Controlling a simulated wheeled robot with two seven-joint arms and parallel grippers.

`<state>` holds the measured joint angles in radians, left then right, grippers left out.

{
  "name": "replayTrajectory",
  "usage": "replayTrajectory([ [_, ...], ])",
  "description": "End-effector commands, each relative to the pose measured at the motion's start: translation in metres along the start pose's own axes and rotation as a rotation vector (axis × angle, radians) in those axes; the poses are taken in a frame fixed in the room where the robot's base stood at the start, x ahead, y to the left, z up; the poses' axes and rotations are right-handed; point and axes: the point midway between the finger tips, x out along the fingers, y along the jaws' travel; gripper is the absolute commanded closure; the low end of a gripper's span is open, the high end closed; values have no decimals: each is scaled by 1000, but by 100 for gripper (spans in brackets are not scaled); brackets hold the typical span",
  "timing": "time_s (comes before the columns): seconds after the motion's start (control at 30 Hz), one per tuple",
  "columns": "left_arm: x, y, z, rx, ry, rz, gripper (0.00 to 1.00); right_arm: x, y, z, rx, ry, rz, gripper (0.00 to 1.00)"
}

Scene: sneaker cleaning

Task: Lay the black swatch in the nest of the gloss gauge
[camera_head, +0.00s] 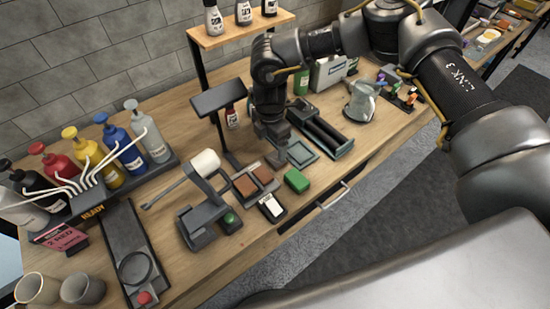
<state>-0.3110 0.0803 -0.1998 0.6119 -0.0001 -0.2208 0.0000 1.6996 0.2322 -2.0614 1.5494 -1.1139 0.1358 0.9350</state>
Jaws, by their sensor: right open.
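My right gripper (277,141) points down, open, low over the middle of the table. A small dark piece (277,161) lies just below its fingertips; it may be the black swatch, but its shape is partly hidden and I cannot tell if the fingers touch it. I cannot tell for sure which device is the gloss gauge. A small black device with a white face (271,207) lies nearer the front edge, and a grey device with a white roll and a green button (205,200) stands left of it. My left gripper is not in view.
Two brown pads (246,186) and a green block (297,181) lie in front of the gripper. A shallow grey tray (303,153) and a dark trough (322,133) are to its right.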

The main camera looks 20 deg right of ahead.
Motion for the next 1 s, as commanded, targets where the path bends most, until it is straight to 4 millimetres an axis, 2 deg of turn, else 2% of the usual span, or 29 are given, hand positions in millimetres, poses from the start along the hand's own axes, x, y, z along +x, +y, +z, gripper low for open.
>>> replayTrajectory([
  [0.1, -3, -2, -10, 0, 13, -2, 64, 10, -1, 1, 2, 0, 0, 20],
  [0.3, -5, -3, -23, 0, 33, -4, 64, 14, -1, 1, 3, 0, 1, 20],
  [0.5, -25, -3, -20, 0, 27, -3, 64, 38, -8, -1, 2, -1, -2, 20],
  [0.67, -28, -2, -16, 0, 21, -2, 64, 60, -7, -1, 3, 0, 0, 20],
  [0.93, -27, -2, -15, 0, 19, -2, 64, 65, -7, 0, 4, 0, 2, 20],
  [1.0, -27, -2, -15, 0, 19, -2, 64, 65, -7, 0, 4, 0, 2, 27],
])
